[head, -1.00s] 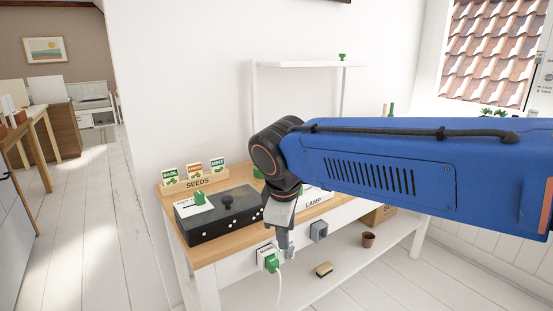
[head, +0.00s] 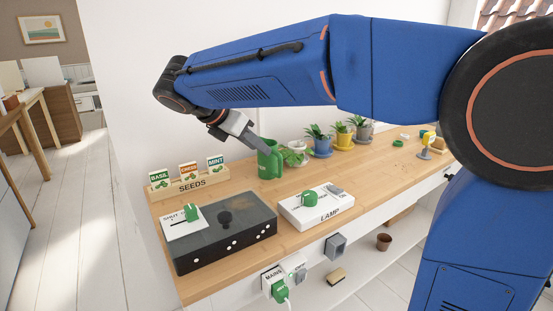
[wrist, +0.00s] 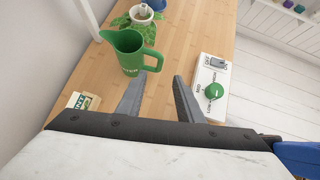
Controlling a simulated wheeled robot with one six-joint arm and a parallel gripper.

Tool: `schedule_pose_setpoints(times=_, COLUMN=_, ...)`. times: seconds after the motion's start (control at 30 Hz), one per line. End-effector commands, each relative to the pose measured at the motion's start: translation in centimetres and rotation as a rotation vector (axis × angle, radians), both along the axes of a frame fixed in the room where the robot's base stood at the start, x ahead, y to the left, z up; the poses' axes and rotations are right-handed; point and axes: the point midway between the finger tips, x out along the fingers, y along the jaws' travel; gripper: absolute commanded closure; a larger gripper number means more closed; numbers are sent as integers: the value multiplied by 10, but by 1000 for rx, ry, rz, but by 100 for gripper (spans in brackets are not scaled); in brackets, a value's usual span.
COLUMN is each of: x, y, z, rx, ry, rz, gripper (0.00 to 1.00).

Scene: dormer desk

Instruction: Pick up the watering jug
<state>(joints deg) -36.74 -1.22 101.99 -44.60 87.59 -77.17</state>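The green watering jug (head: 269,160) stands upright on the wooden desk in the head view, behind the lamp switch box and right of the seed rack. In the wrist view the jug (wrist: 130,52) stands beyond my fingertips, with its handle turned to the right. My gripper (head: 260,146) is at the jug's upper left in the head view, its fingers overlapping the jug's edge. In the wrist view my gripper (wrist: 158,92) shows two fingers spread apart with bare desk between them. It is open and empty.
A white lamp box (head: 316,207) and a black box (head: 225,229) stand at the desk's front. A seed rack (head: 190,183) is at the left. A leafy plant in a white pot (wrist: 136,20) stands right behind the jug; other potted plants (head: 342,136) continue rightward.

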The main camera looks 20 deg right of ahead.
Motion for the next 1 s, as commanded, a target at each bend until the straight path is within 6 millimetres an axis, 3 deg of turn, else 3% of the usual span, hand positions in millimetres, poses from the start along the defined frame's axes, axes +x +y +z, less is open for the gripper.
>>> schedule_pose_setpoints(times=0.6, x=34, y=-61, z=-70, rx=-1, ry=2, rz=-2, gripper=67)
schedule_pose_setpoints(times=1.0, x=44, y=-81, z=-92, rx=0, ry=2, rz=-4, gripper=67)
